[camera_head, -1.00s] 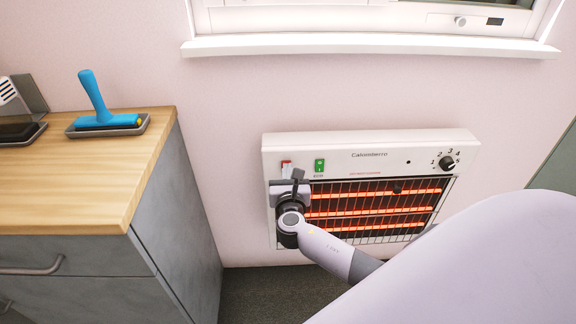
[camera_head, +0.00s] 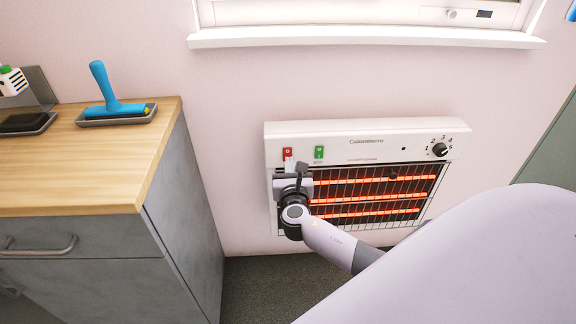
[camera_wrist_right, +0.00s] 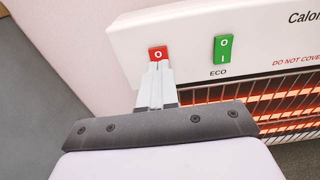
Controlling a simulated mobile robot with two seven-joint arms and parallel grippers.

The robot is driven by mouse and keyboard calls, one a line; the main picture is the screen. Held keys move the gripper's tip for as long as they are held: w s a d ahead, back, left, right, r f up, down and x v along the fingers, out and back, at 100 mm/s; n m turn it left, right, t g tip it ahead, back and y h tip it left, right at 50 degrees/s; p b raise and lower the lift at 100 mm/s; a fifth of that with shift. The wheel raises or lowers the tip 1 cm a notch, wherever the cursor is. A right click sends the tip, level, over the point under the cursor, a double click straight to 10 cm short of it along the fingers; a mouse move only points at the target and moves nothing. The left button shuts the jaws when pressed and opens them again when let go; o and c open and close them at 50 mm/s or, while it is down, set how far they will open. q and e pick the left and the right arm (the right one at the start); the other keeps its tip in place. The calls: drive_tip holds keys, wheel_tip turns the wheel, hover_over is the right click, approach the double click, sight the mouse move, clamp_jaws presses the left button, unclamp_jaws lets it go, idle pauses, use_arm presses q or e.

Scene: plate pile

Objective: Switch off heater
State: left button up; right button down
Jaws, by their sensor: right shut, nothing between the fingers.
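The white wall heater (camera_head: 385,133) hangs under the window, and its bars glow orange behind a dark grille. At its upper left is a red switch (camera_head: 287,152); beside it is a green switch (camera_head: 319,152) marked ECO. A round black dial (camera_head: 440,149) is at the upper right. My right gripper (camera_head: 289,163) is shut and empty, its tips at the lower edge of the red switch. In the right wrist view the closed fingertips (camera_wrist_right: 158,66) cover the lower part of the red switch (camera_wrist_right: 157,52); only its "O" half shows. Contact is hard to tell. My left gripper is out of view.
A grey cabinet with a wooden top (camera_head: 100,165) stands to the left of the heater. A blue-handled tool (camera_head: 108,95) rests in a tray on it. A window sill (camera_head: 365,37) juts out above. Dark floor lies below.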

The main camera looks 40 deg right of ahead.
drive_tip(key=p+v, duration=0.1)
drive_tip(key=v, duration=0.9)
drive_tip(key=shift+s+a, duration=0.15)
drive_tip(key=shift+a, duration=0.05)
drive_tip(key=shift+f, duration=0.1)
drive_tip(key=s+a+f+m+g+y+p, duration=0.3)
drive_tip(key=s+a+f+m+g+y, duration=0.25)
drive_tip(key=s+m, duration=0.45)
drive_tip(key=s+a+m+t+y+p, duration=0.1)
drive_tip(key=s+a+m+y, duration=0.4)
drive_tip(key=m, duration=1.2)
drive_tip(key=s+a+p, duration=0.1)
drive_tip(key=s, duration=0.2)
drive_tip(key=shift+s+r+m, duration=0.2)
drive_tip(key=shift+m, duration=0.1)
drive_tip(key=shift+y, duration=0.25)
